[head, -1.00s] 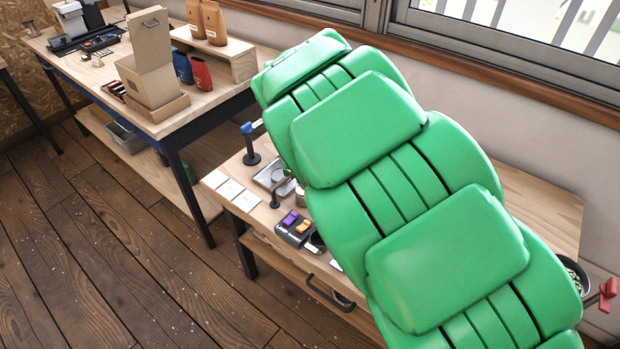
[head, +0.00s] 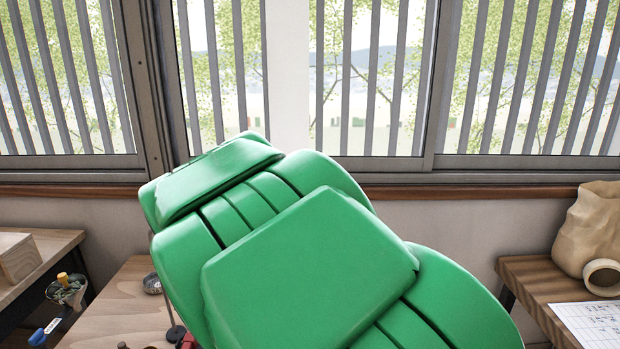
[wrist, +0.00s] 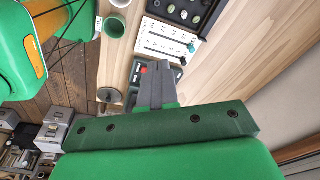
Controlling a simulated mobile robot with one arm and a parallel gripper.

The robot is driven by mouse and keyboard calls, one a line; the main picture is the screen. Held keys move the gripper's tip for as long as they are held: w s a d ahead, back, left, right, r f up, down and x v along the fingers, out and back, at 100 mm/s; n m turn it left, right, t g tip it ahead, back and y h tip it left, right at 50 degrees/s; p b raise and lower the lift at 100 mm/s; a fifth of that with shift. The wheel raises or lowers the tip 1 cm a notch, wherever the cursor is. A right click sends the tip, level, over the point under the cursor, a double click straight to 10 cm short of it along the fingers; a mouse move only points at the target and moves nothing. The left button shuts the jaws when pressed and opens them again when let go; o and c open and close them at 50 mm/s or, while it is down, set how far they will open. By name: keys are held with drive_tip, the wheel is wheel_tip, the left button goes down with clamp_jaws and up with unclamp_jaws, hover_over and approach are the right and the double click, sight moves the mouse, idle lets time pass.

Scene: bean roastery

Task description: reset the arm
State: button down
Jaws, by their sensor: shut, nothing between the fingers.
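My gripper (wrist: 156,84) shows in the wrist view, its grey fingers together with nothing seen between them. It points over a light wooden table (wrist: 270,85), close to a dark device with a red part; I cannot tell the gap or whether they touch. In the head view my green arm fills the middle and hides much of what lies behind it. The gripper itself is not seen there.
The wrist view shows a white numbered board (wrist: 166,38), a black tray (wrist: 183,12) and a green cup (wrist: 114,26). In the head view, a paper bag (head: 592,230) and a written sheet (head: 598,322) are at right. Windows (head: 300,80) line the back wall.

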drive_tip(key=s+d+r+n, duration=0.3)
drive_tip(key=d+n, duration=0.1)
drive_tip(key=d, duration=0.8)
drive_tip(key=s+d+r+n+g, duration=0.1)
drive_tip(key=s+d+n, duration=0.3)
drive_tip(key=s+d, duration=0.4)
drive_tip(key=s+d+n+g+y, duration=0.1)
drive_tip(key=s+d+n+g, duration=0.1)
drive_tip(key=s+d, duration=0.6)
drive_tip(key=s+n, duration=0.1)
drive_tip(key=s, duration=0.6)
drive_tip(key=shift+d+r+n, duration=0.2)
drive_tip(key=shift+r+n, duration=0.2)
